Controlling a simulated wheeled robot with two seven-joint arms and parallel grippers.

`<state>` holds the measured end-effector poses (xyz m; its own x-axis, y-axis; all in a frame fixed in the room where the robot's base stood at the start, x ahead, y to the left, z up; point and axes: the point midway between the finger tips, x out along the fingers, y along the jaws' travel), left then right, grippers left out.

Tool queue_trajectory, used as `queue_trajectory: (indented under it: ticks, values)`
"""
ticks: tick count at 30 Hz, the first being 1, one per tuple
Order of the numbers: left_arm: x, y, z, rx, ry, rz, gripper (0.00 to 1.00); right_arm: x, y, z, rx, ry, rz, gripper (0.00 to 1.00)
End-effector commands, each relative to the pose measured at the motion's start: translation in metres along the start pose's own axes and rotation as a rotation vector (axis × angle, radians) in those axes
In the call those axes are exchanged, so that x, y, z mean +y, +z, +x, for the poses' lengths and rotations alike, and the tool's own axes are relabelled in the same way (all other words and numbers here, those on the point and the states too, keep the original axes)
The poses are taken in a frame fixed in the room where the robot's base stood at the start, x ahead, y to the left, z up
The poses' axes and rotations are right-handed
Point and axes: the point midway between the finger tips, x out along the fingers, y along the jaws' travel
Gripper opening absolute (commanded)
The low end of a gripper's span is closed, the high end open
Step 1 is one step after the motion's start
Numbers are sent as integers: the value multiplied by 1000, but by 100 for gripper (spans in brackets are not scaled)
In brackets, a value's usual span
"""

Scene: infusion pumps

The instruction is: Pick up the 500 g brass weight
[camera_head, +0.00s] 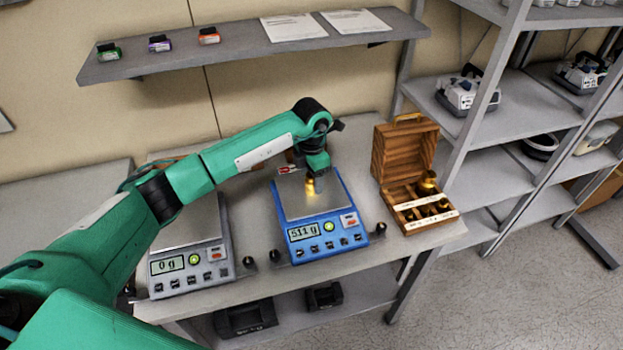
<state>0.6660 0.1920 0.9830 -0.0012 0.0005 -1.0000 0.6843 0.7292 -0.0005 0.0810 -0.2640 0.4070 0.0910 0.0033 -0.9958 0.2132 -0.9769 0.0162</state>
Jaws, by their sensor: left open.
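A brass weight (309,187) stands on the pan of the blue scale (308,227), whose display reads 511 g. My left gripper (317,183) points down over the pan at the weight, with its jaws open. The gripper hides part of the weight, and I cannot tell whether the fingers touch it. An open wooden box (385,160) to the right holds more brass weights (428,183) in its compartments. My right gripper is out of view.
A grey scale (190,262) reading 0 g stands to the left on the same table. A wall shelf (240,47) with small coloured devices and papers is above. A metal rack (500,182) with pumps stands at the right. Black cases lie on the lower shelf.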

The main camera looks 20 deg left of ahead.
Motion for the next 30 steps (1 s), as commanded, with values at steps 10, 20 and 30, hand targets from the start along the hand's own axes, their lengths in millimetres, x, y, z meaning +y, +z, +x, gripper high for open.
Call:
queue_trajectory:
  ticks: [10, 20, 30]
  values:
    - [0, 0, 4, -1, 1, 1, 48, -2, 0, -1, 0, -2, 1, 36]
    - [0, 1, 3, -2, 1, 1, 0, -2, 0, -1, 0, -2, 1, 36]
    - [1, 1, -4, -5, 1, 1, 0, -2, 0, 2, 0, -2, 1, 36]
